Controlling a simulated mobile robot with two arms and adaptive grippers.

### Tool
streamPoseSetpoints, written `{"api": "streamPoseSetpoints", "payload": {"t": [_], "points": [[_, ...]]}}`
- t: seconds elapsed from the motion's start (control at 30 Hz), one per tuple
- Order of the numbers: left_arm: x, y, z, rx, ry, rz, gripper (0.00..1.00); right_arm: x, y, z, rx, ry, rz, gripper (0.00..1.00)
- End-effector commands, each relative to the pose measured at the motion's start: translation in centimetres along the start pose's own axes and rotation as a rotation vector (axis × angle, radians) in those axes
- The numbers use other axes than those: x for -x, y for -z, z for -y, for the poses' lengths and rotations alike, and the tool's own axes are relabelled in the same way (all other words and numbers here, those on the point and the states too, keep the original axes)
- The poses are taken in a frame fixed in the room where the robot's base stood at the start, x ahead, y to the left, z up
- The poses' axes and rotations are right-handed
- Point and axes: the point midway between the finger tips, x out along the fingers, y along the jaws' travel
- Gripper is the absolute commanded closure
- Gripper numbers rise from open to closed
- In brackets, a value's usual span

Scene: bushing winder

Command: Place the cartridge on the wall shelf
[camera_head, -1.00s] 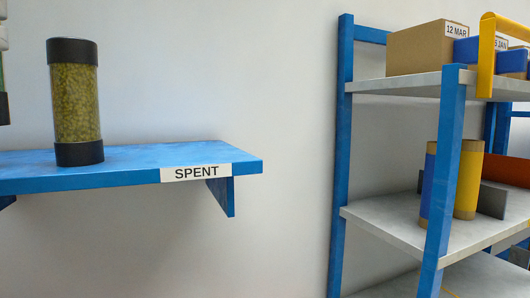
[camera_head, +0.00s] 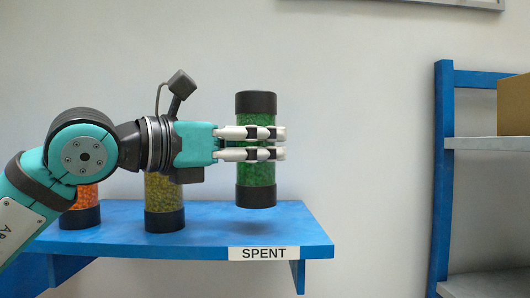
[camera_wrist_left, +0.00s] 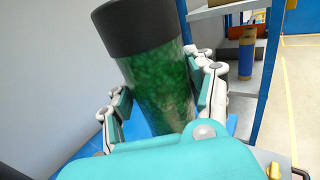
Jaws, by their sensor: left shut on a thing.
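The cartridge (camera_head: 256,171), a clear cylinder of green granules with black end caps, is upright at the right part of the blue wall shelf (camera_head: 215,225) labelled SPENT. My left gripper (camera_head: 282,143) comes from the left and is shut around its middle. In the left wrist view, the cartridge (camera_wrist_left: 160,88) sits between the gripper's fingers (camera_wrist_left: 160,98), its black cap towards the camera. My right gripper is not in view.
A yellow-green cartridge (camera_head: 165,207) and an orange one (camera_head: 82,205) stand on the shelf to the left, partly hidden by my left arm. A blue-framed rack (camera_head: 443,170) stands to the right, with a cardboard box (camera_head: 513,105). Bare wall lies between shelf and rack.

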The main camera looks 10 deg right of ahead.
Motion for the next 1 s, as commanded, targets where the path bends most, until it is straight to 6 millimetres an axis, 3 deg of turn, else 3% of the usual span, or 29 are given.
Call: {"api": "streamPoseSetpoints", "payload": {"t": [0.2, 0.43, 0.9, 0.93, 1.0], "points": [[-1.8, 0.2, -0.3, 0.0, -0.001, 0.003, 0.9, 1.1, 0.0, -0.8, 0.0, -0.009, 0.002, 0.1], [-1.8, 3.1, -0.4, 0.001, -0.001, 0.001, 0.9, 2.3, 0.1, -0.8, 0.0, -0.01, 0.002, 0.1], [-1.8, 4.1, -0.3, -0.001, 0.0, 0.003, 0.9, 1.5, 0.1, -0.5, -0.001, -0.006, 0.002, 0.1], [-1.8, 4.0, -0.3, 0.0, 0.0, 0.001, 0.41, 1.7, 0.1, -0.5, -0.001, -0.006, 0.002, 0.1], [-1.8, 4.0, -0.3, 0.0, 0.0, 0.0, 0.32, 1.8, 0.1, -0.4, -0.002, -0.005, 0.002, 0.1]]}}
